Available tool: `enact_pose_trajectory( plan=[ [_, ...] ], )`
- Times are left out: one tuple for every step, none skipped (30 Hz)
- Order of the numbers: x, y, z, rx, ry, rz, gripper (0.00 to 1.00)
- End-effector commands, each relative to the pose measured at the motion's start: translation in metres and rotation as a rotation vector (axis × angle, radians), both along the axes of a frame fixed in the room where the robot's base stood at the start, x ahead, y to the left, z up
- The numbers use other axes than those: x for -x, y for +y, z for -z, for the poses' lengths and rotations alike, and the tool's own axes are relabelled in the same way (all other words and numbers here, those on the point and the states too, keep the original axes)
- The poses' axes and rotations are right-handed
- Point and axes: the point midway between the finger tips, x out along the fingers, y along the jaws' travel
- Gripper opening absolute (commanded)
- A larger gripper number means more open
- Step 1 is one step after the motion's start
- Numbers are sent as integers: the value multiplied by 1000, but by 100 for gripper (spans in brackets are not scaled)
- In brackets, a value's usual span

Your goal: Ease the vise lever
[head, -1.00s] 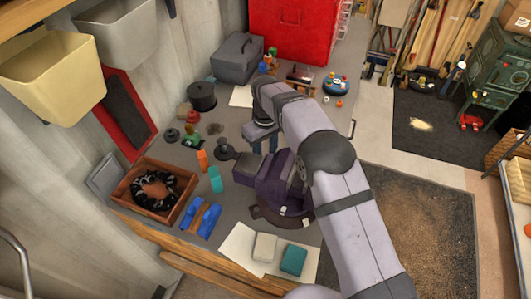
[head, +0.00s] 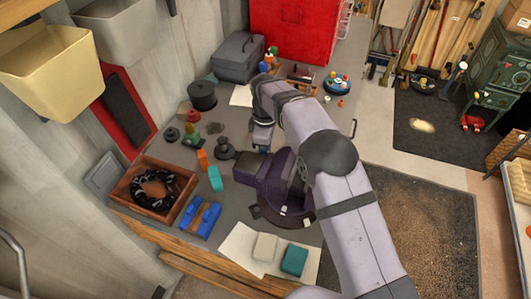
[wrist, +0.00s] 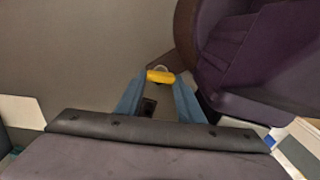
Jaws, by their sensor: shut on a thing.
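The purple vise (head: 272,186) stands on the grey bench, partly behind my arm in the head view. It fills the upper right of the wrist view (wrist: 262,50). My gripper (head: 262,149) is low beside the vise, on its far side. In the wrist view its blue fingers (wrist: 160,85) are shut on a small yellow piece (wrist: 160,76), which looks like the grip of the vise lever. A dark part shows just behind this piece. The rest of the lever is hidden, and my arm hides the grip in the head view.
A wooden tray (head: 124,190) with a dark coil stands left on the bench. Blue blocks (head: 201,220), a teal block (head: 294,261) and a black pot (head: 202,95) lie around the vise. A red cabinet (head: 290,30) and grey toolbox (head: 238,60) stand behind.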

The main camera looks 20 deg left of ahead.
Motion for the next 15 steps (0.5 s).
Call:
enact_pose_trajectory(
  plan=[
    [0, 1, 0, -2, -2, -24, 12],
    [0, 1, 0, -2, -2, -37, 12],
    [0, 1, 0, -3, -1, -53, 12],
    [0, 1, 0, -3, -1, -64, 12],
    [0, 1, 0, -3, -1, -72, 12],
    [0, 1, 0, -3, -1, -84, 12],
    [0, 1, 0, -3, -1, -91, 12],
    [0, 1, 0, -3, -1, -96, 12],
    [1, 1, 0, -3, -1, -102, 12],
    [1, 1, 0, -3, -1, -106, 12],
    [1, 1, 0, -3, -1, -109, 12],
    [1, 1, 0, -3, -1, -112, 12],
    [1, 1, 0, -3, -1, -114, 12],
    [1, 1, 0, -3, -1, -114, 12],
    [1, 1, 0, -3, -1, -115, 12]
  ],
)
